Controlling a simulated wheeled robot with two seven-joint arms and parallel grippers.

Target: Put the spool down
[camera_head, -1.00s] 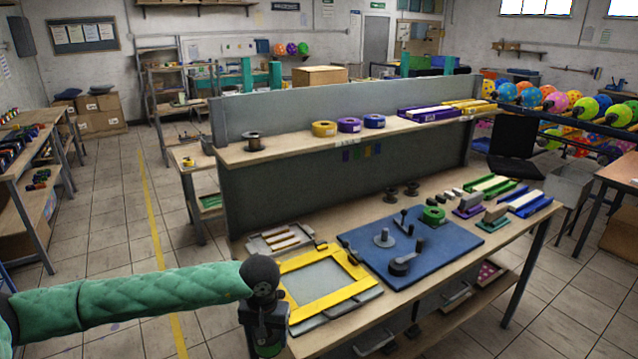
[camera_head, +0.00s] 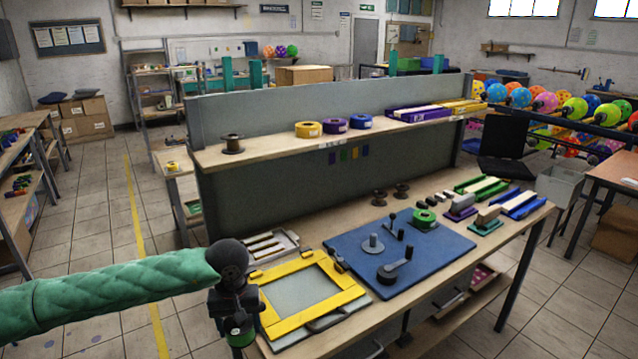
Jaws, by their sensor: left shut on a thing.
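My left gripper (camera_head: 236,325) hangs pointing down at the front left corner of the workbench. It is shut on a small green spool (camera_head: 240,339), which shows only in part below the dark wrist. I cannot tell how high the spool is relative to the bench top. Another green spool (camera_head: 425,217) sits on the blue board (camera_head: 350,251). Yellow (camera_head: 308,130), purple (camera_head: 334,125) and blue (camera_head: 360,121) spools lie on the raised shelf, with a dark empty spool (camera_head: 233,144) at its left end. My right gripper is not in view.
A yellow frame (camera_head: 281,328) lies right of the gripper, with a small tray (camera_head: 292,239) behind it. Upright posts and a crank (camera_head: 393,270) stand on the blue board. Two dark spools (camera_head: 379,197) stand behind it. Floor left of the bench is clear.

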